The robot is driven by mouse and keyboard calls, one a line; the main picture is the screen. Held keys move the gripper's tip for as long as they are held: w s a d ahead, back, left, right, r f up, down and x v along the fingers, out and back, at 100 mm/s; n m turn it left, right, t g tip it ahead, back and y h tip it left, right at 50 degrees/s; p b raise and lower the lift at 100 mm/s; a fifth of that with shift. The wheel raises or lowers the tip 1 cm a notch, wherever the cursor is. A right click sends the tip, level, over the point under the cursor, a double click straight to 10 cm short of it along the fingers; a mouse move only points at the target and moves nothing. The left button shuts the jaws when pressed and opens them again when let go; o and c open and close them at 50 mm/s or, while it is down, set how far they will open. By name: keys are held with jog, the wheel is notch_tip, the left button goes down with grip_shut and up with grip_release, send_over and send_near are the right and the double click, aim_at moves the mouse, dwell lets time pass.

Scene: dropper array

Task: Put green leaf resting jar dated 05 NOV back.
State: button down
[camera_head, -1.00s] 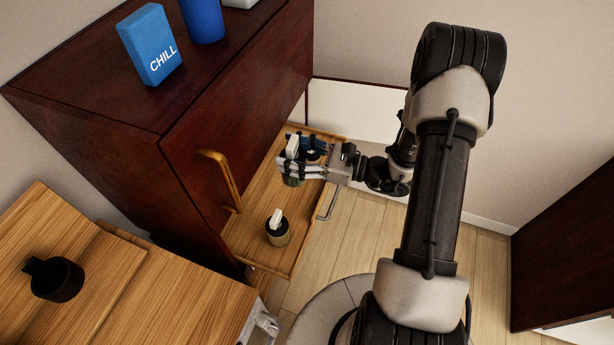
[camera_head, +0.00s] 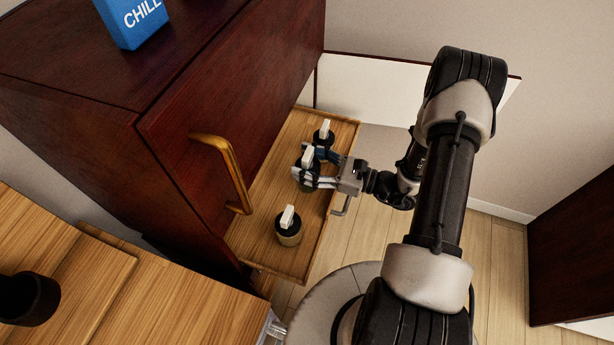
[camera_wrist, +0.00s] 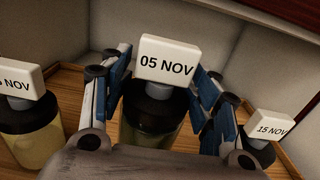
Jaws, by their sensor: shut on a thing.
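The jar dated 05 NOV (camera_wrist: 152,118) has a dark cap, dark green glass and a white tag reading 05 NOV. My gripper (camera_head: 312,170) is shut on it, with blue-padded fingers on both sides; the jar also shows between them in the head view (camera_head: 307,158). It is upright, inside the open wooden drawer (camera_head: 262,240). Its base is hidden, so I cannot tell whether it touches the drawer floor.
A jar with a cut-off NOV tag (camera_wrist: 30,135) stands left in the wrist view, and one tagged 15 NOV (camera_wrist: 258,150) stands right. In the head view, one jar (camera_head: 288,228) is nearer and another (camera_head: 324,134) farther. A brass handle (camera_head: 230,165) rises beside the drawer.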

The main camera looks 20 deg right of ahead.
notch_tip(320, 180, down, 5)
jog(key=shift+r+b, duration=0.1)
jog(key=shift+b, duration=0.8)
jog(key=c, duration=0.5)
grip_release()
